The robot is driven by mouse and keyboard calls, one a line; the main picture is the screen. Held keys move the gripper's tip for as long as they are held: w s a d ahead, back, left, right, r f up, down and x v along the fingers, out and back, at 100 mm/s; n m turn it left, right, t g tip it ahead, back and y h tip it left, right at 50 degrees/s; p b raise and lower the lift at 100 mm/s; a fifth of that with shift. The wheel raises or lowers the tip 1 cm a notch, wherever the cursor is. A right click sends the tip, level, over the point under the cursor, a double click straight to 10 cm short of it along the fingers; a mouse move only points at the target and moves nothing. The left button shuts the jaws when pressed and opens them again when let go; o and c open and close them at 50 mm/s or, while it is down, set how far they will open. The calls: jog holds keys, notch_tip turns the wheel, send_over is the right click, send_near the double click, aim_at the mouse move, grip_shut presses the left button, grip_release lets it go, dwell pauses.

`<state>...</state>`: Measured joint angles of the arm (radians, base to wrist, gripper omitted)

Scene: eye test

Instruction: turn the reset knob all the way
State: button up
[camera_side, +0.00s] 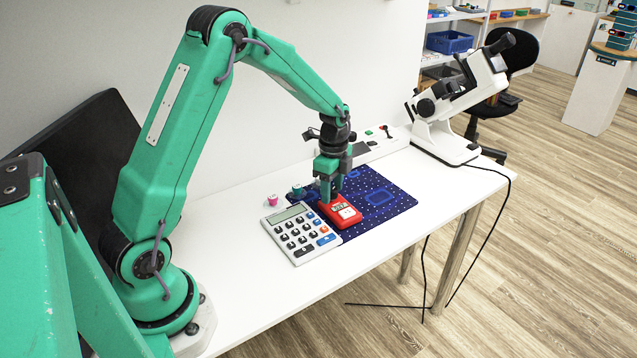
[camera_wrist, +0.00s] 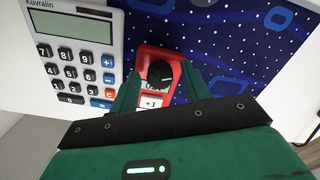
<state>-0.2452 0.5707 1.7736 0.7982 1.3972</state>
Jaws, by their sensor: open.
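A small red device (camera_side: 346,214) lies on a dark blue patterned mat (camera_side: 395,203). In the wrist view the red device (camera_wrist: 174,53) carries a round black knob (camera_wrist: 159,73) with a pale line on it, and a white key marked "+1" (camera_wrist: 151,102). My gripper (camera_side: 328,198) is pointed down over the device. In the wrist view my gripper (camera_wrist: 160,72) is open, with one green finger on each side of the knob. I cannot tell whether the fingers touch it. In the side view the knob is hidden by the gripper.
A calculator (camera_side: 299,233) lies left of the device, close to it. Small pink (camera_side: 272,200) and teal (camera_side: 297,190) items stand behind. A white control panel (camera_side: 380,147) and a white optical instrument (camera_side: 440,139) stand farther back. The white table's front is clear.

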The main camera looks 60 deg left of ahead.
aim_at(332, 189)
jog(key=shift+r, duration=2.75)
jog(key=shift+r, duration=0.1)
jog(key=shift+r+n, duration=0.6)
jog(key=shift+f, duration=0.2)
jog(key=shift+f, duration=3.5)
jog(key=c, duration=0.9)
